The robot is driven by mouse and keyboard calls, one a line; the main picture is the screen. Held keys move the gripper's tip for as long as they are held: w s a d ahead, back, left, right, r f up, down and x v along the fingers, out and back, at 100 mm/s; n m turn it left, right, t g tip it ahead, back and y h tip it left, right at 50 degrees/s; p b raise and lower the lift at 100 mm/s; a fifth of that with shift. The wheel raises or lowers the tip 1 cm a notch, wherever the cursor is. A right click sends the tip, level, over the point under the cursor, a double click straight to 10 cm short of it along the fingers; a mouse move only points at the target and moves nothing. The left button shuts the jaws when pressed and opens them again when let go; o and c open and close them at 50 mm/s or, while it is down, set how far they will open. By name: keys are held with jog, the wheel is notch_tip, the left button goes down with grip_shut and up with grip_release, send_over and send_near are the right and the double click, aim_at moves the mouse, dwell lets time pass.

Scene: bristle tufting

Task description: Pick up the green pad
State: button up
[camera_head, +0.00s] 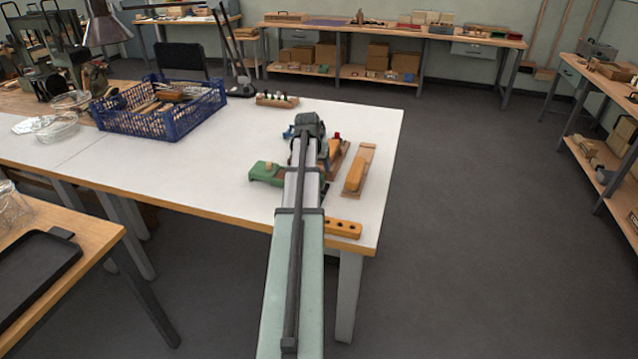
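A green pad-like object (263,173) lies on the white table, just left of my arm. It has a small tan piece on top, and my arm covers its right side. My arm reaches forward over the table, and its dark end (310,126) is beyond the green object and a little to its right. My gripper's fingers cannot be made out, so I cannot tell whether they are open or shut. I see nothing clearly held.
Wooden brush-like blocks (358,170) lie right of my arm near the table's (215,170) right edge. A drilled orange block (343,228) lies at the front edge. A small rack (277,100) stands behind, and a blue crate (163,118) stands at left. White tabletop left of the green object is clear.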

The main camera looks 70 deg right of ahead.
jog(key=shift+x, duration=4.4)
jog(key=shift+s+a, duration=0.1)
jog(key=shift+a, duration=0.05)
jog(key=shift+c, duration=0.3)
jog(key=c, duration=1.1)
